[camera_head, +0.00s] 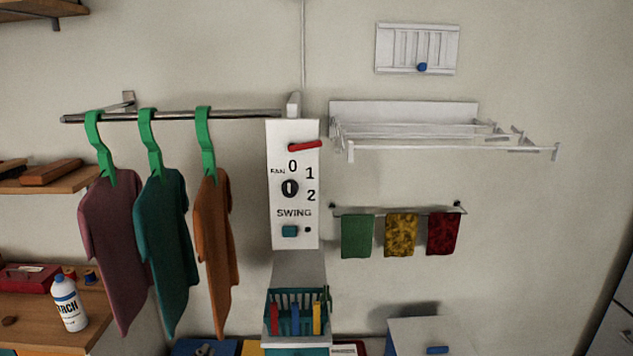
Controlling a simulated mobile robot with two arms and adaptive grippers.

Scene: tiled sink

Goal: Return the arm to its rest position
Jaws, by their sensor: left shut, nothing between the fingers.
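No gripper and no part of either arm can be made out in the head view. What they hold or touch cannot be seen. The view shows a wall with a hanging rail (235,114) and a white control panel (277,220) marked FAN and SWING. A red lever (305,145) sits near the panel's top, with a round black knob (290,188) and a teal button (290,231) below it.
Maroon (110,235), teal (163,240) and orange (214,240) shirts hang at left. A white drying rack (400,112) juts from the wall at right, above a towel bar with three cloths. A peg basket (270,312) stands below the panel. A starch bottle (68,303) stands at left.

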